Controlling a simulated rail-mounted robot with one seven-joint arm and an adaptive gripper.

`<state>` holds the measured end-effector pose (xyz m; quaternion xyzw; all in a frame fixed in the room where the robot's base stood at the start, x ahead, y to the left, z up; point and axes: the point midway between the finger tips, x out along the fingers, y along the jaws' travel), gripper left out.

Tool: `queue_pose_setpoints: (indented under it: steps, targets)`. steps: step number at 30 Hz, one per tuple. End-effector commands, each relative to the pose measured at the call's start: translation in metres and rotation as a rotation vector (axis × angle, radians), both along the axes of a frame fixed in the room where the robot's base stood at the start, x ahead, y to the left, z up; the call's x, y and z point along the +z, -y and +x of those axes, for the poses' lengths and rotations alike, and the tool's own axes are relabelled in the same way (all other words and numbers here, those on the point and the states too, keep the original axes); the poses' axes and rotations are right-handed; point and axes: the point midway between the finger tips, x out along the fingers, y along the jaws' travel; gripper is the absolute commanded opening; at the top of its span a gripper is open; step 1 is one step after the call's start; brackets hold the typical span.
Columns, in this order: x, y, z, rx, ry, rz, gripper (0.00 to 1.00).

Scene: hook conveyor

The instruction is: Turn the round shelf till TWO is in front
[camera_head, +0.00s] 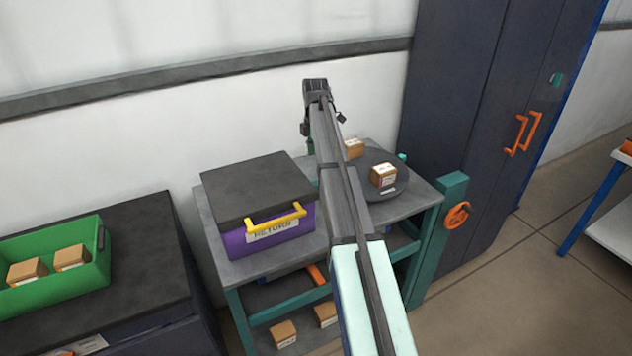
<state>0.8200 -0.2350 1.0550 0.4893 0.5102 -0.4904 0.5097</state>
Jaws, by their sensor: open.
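The round shelf (401,183) is a dark grey disc on the right part of the grey-topped, teal-framed table. A small brown carton (384,176) sits on its front part, and a second carton (353,148) shows farther back, beside my arm. The carton labels are too small to read, so I cannot tell where TWO is. A small teal piece (402,157) shows at the disc's far right edge. My gripper (322,124) is open at the far end of my arm, up and left of the disc. My arm hides the disc's left part.
A purple RETURN box (275,235) with dark lid and yellow handle stands left of the disc. A green bin (52,290) holds cartons at far left. An orange handwheel (457,216) sits on a teal post at right. A dark cabinet (480,90) stands behind.

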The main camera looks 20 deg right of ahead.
Motion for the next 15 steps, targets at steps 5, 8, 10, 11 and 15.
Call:
queue_pose_setpoints:
  steps: [5,8,10,11,15]
  targets:
    - [-0.035,0.000,-0.002,-0.001,-0.002,0.001,0.56]
    - [-0.055,0.000,-0.001,-0.001,-0.001,0.001,0.56]
    - [-0.068,0.000,-0.001,-0.001,-0.001,0.001,0.56]
    - [-0.074,0.000,-0.001,-0.001,-0.001,0.001,0.56]
    - [-0.096,0.000,-0.001,-0.001,0.000,0.001,0.56]
